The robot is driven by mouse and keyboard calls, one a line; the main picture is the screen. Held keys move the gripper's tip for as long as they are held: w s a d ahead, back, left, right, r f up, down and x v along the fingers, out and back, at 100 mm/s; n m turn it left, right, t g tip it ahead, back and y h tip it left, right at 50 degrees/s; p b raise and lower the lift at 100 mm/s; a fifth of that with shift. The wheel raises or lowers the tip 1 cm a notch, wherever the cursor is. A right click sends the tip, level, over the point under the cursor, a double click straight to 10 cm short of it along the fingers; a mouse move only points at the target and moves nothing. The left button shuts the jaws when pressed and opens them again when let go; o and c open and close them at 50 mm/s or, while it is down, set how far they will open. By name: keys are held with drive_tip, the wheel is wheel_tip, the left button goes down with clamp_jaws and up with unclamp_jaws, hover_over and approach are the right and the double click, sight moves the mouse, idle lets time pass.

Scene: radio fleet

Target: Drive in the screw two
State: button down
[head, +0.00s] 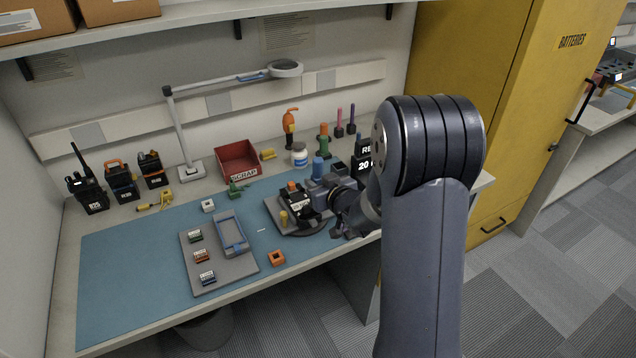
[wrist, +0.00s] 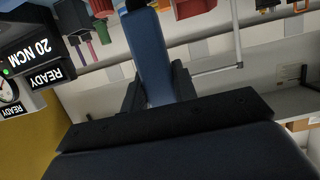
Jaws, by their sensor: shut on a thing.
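My gripper (head: 342,205) is over the right part of the blue mat, mostly hidden behind my own arm. In the wrist view my gripper (wrist: 158,88) is shut on a long blue tool (wrist: 150,50), seemingly a screwdriver. In the head view a blue knob (head: 318,166) shows just above the gripper; I cannot tell whether it is the tool's end. A black radio (head: 297,210) with a white label sits in a round fixture on a grey plate, beside and partly behind the gripper. The tool's tip and screw two are too small or hidden to see.
A grey tray (head: 216,284) with several small coloured parts lies left of the fixture. An orange block (head: 276,258) lies near the front edge. A red scrap bin (head: 237,160), a lamp (head: 183,140) and radios stand behind. A 20 NCM readout (wrist: 35,50) shows READY.

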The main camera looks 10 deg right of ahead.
sight(321, 168)
drive_tip(key=shift+f, duration=0.1)
drive_tip(key=shift+r+p, duration=1.85)
drive_tip(key=shift+r, duration=0.75)
